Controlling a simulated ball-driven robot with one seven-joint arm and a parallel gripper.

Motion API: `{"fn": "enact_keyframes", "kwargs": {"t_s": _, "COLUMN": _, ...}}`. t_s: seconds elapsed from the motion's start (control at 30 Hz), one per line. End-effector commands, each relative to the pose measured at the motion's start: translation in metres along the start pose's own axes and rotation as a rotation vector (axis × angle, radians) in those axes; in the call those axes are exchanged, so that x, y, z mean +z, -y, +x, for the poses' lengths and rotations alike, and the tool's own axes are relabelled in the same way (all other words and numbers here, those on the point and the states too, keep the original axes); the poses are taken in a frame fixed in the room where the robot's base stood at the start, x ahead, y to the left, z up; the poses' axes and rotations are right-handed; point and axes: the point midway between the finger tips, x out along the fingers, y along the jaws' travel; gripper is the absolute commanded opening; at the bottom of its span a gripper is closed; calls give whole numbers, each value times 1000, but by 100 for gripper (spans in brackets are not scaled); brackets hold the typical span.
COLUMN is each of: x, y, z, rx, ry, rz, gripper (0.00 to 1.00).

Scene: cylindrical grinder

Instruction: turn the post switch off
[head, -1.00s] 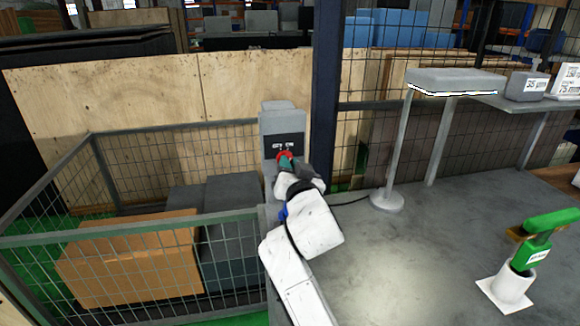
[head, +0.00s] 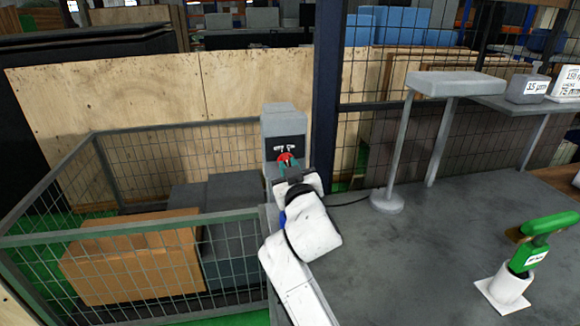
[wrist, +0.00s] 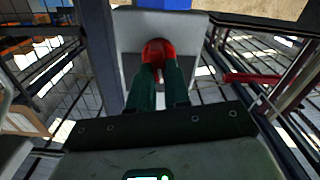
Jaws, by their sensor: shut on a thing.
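The post switch (head: 284,118) is a grey box with a dark face plate, standing at the table's far left edge. Its red knob (head: 285,158) shows low on the plate, partly hidden by my gripper (head: 287,170). In the wrist view the red knob (wrist: 158,48) sits between the tips of two green fingers. My gripper (wrist: 158,66) is shut on the knob. The desk lamp (head: 455,84), on a thin grey stand, is dark, with no light on the table below it.
A wire mesh cage (head: 130,228) with a cardboard box (head: 130,265) and grey boxes is left of the post. A green-handled tool (head: 540,230) stands in a white holder (head: 508,288) at the right. The grey table (head: 410,260) between is clear.

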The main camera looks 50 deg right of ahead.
Motion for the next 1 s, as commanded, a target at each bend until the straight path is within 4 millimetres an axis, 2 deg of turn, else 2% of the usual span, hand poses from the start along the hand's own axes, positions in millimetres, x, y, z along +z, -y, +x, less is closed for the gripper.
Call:
{"fn": "enact_keyframes", "kwargs": {"t_s": 0.3, "x": -1, "y": 1, "z": 0, "rx": -1, "ry": -2, "rz": -108, "gripper": 0}}
{"fn": "enact_keyframes", "kwargs": {"t_s": 0.77, "x": -1, "y": 2, "z": 0, "rx": -1, "ry": -3, "rz": -126, "gripper": 0}}
{"fn": "enact_keyframes", "kwargs": {"t_s": 0.8, "x": -1, "y": 2, "z": 0, "rx": -1, "ry": -3, "rz": -125, "gripper": 18}}
{"fn": "enact_keyframes", "kwargs": {"t_s": 1.0, "x": -1, "y": 1, "z": 0, "rx": -1, "ry": -2, "rz": -124, "gripper": 37}}
